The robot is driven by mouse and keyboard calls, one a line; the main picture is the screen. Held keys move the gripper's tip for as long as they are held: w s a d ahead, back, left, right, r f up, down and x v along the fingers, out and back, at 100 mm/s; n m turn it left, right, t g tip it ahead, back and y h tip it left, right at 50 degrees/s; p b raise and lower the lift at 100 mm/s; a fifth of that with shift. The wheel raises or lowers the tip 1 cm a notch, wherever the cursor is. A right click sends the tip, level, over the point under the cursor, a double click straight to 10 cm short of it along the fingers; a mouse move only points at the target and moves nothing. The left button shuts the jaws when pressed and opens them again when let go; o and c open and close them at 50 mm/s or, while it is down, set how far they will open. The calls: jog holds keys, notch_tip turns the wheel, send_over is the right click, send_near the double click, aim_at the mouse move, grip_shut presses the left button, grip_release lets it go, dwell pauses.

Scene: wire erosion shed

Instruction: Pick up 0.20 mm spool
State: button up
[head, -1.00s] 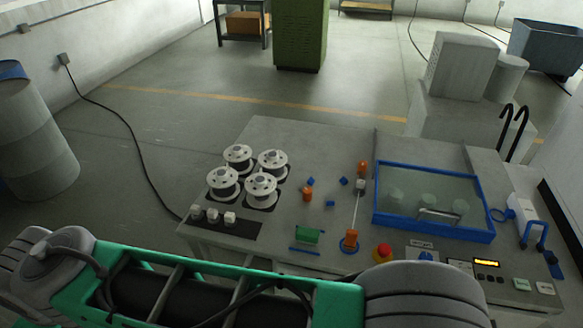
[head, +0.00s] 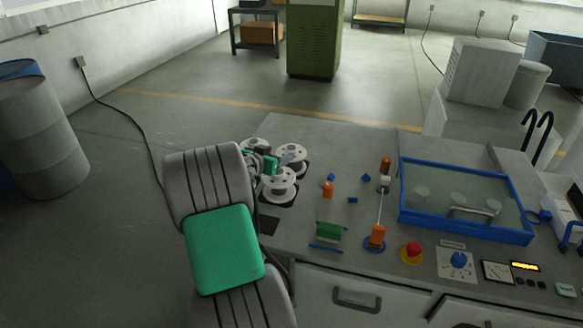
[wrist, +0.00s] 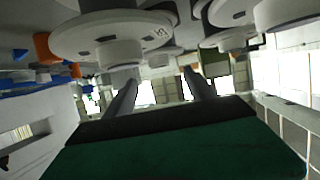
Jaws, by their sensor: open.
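Several white flanged spools stand on the left of the machine table. Three show in the head view: a far one (head: 257,144), a right one (head: 296,151) and a near one (head: 281,188). My arm covers the place to their left. I cannot tell which is the 0.20 mm spool. My gripper (head: 287,159) is among the spools, low and near the right one. In the wrist view my gripper (wrist: 158,88) has its two fingers apart with nothing clearly between them. A large spool (wrist: 85,40) shows just beside the fingers, its marking too small to read surely.
To the right stand orange wire guides (head: 328,189), a green block (head: 329,231), a red stop button (head: 411,252) and a blue-framed tank (head: 465,240). Drawers (head: 340,292) line the table's front. The floor left of the table (head: 110,240) is clear.

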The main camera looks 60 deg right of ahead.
aim_at(292, 146)
jog(key=p+x, duration=0.3)
jog(key=x, duration=0.5)
jog(key=shift+s+r, duration=0.15)
jog(key=shift+a, duration=0.1)
grip_shut()
dwell(0.5)
jog(key=shift+r, duration=0.25)
